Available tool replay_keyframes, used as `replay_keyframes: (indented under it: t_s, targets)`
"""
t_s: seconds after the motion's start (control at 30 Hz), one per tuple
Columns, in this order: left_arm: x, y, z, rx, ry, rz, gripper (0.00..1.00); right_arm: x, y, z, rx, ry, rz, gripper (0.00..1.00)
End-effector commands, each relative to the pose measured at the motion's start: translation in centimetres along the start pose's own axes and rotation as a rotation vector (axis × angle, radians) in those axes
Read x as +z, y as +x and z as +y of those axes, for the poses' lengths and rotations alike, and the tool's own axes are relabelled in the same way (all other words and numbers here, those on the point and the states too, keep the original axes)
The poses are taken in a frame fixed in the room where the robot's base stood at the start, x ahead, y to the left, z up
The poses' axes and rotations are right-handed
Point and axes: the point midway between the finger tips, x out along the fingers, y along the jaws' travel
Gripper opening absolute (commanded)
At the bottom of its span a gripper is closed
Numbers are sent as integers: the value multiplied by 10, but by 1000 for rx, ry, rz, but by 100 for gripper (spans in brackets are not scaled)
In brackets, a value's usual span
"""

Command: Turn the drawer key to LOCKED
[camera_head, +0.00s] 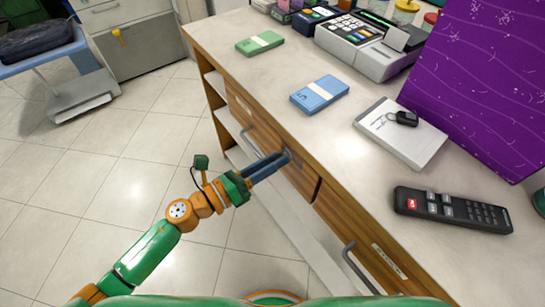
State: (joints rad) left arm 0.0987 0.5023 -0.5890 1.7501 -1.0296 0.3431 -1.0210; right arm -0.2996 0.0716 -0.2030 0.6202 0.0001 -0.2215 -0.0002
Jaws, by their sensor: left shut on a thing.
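My left gripper (287,157) reaches from the lower left to the wooden drawer front (302,178) of the counter. Its two dark fingers are shut, with their tips at a small pale round fitting on the drawer front, which looks like the lock. The key is too small and too covered by the fingers to make out, so I cannot tell its angle. My right gripper is not in view.
Metal drawer handles (350,262) stick out of the counter front. On the counter top lie a blue bundle of notes (319,94), a green bundle (259,43), a white pad (400,140) with a dark fob, a black remote (452,209) and a cash register (368,45).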

Motion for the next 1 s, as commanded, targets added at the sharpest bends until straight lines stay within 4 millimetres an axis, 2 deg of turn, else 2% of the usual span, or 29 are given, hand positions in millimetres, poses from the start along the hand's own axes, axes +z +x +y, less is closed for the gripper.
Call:
replay_keyframes:
  t_s: [0.6, 1.0]
  targets:
    - [3, 0, -1, 0, -578, -2, 0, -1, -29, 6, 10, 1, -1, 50]
    - [2, 0, -1, 0, -852, -2, 0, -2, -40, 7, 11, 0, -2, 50]
